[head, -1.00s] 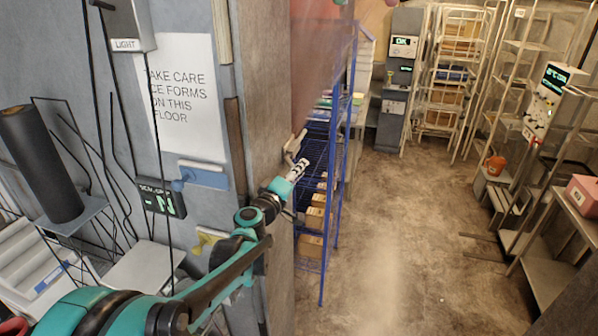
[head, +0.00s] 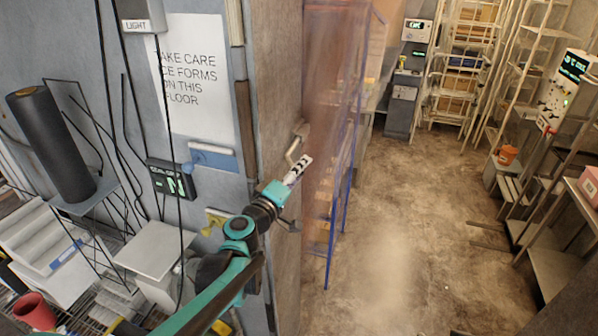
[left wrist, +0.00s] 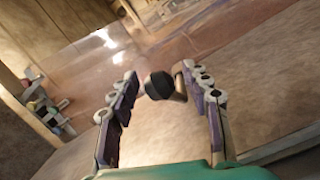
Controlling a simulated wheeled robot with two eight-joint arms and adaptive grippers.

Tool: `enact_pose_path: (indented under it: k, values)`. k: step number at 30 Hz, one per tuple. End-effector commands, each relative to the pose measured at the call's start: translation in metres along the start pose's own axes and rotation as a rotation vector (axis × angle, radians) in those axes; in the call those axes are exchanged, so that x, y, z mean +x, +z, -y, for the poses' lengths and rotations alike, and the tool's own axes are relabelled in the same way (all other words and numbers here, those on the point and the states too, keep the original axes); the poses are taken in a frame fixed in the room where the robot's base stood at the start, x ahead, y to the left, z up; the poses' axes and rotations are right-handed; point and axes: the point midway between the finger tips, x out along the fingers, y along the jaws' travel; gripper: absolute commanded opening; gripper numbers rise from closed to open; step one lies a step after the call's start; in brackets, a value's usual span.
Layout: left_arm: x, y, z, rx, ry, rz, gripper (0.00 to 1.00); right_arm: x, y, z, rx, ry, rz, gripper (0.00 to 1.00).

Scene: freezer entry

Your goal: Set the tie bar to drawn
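A pale bar-like handle (head: 296,146), which I take for the tie bar, stands on the edge of the doorway wall, beside a translucent reddish curtain (head: 325,110). My left gripper (head: 304,165) is just below and to the right of it in the head view. In the left wrist view my left gripper (left wrist: 155,88) is open, its two fingers wide apart. A dark round knob (left wrist: 158,85) on a short metal piece shows between the fingertips, nearer the right one. I cannot tell whether it touches. My right gripper is in neither view.
A blue rack (head: 340,200) stands behind the curtain. White racks (head: 465,80) and a control cabinet (head: 405,95) are at the back. A metal table (head: 545,255) is at the right. The middle floor (head: 420,220) is clear.

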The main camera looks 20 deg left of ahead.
Motion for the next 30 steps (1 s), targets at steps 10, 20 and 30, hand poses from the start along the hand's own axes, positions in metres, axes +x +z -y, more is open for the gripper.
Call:
enact_pose_path:
  k: [10, 20, 30]
  values:
    - [-0.012, -0.001, 0.000, -0.001, 0.000, -0.001, 0.47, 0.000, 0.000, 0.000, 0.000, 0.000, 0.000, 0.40]
    - [-0.079, -0.001, 0.001, -0.001, -0.001, -0.003, 0.47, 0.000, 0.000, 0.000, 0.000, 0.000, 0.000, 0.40]
    - [-0.117, -0.001, 0.000, 0.000, 0.000, -0.001, 0.47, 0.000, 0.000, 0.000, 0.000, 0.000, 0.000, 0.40]
